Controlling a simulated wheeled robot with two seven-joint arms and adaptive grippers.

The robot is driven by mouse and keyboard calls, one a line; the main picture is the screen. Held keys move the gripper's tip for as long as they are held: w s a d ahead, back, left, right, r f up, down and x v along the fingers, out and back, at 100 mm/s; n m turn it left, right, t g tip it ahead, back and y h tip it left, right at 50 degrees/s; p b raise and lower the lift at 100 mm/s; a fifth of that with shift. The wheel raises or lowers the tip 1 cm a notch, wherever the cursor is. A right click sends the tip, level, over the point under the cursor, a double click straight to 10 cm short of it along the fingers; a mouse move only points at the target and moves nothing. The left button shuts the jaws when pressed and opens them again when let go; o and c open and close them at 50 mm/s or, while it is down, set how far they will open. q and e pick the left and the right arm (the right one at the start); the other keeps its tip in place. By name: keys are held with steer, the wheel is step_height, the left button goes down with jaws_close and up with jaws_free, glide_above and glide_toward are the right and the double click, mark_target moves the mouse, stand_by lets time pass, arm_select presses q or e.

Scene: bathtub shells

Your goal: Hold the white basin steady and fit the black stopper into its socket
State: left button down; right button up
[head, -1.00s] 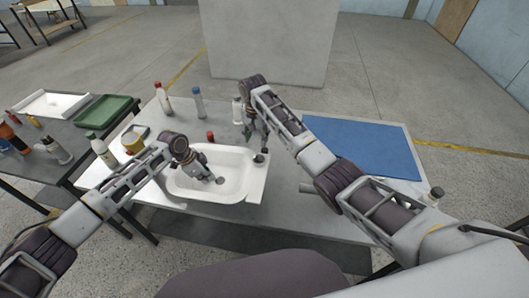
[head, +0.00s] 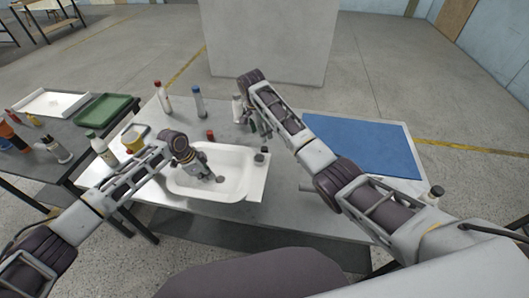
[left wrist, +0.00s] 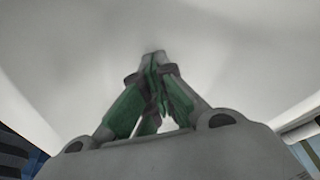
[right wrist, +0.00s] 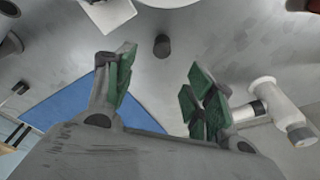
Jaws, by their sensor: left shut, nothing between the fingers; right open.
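The white basin (head: 235,192) sits on the grey table, with a dark round socket (head: 220,179) in its floor. My left gripper (head: 206,177) is inside the basin, shut and empty, its tips low near the socket. In the left wrist view its green fingers (left wrist: 155,62) meet against the pale basin surface. A small black cylinder, apparently the stopper (head: 260,157), stands by the basin's back right corner. It also shows in the right wrist view (right wrist: 162,46), beyond the fingers. My right gripper (right wrist: 158,72) is open and empty above the table; its arm partly hides it in the head view.
A red-capped bottle (head: 163,98) and a blue-capped bottle (head: 198,101) stand behind the basin. A blue mat (head: 362,145) covers the right of the table. A side table at left holds a green tray (head: 103,110).

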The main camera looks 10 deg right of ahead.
glide_above(264, 148)
steer(key=f, duration=0.5)
steer(key=shift+s+a, duration=0.25)
steer(key=shift+s, duration=0.1)
steer(key=shift+f, duration=0.9)
steer(key=shift+w+d, duration=0.1)
steer(key=shift+w+d+f, duration=0.15)
steer(key=shift+f, duration=1.15)
steer(key=shift+w+d+f, duration=0.1)
steer(key=shift+f, duration=1.15)
steer(key=c, duration=1.1)
steer(key=shift+r, duration=0.15)
steer(key=shift+r, duration=4.9)
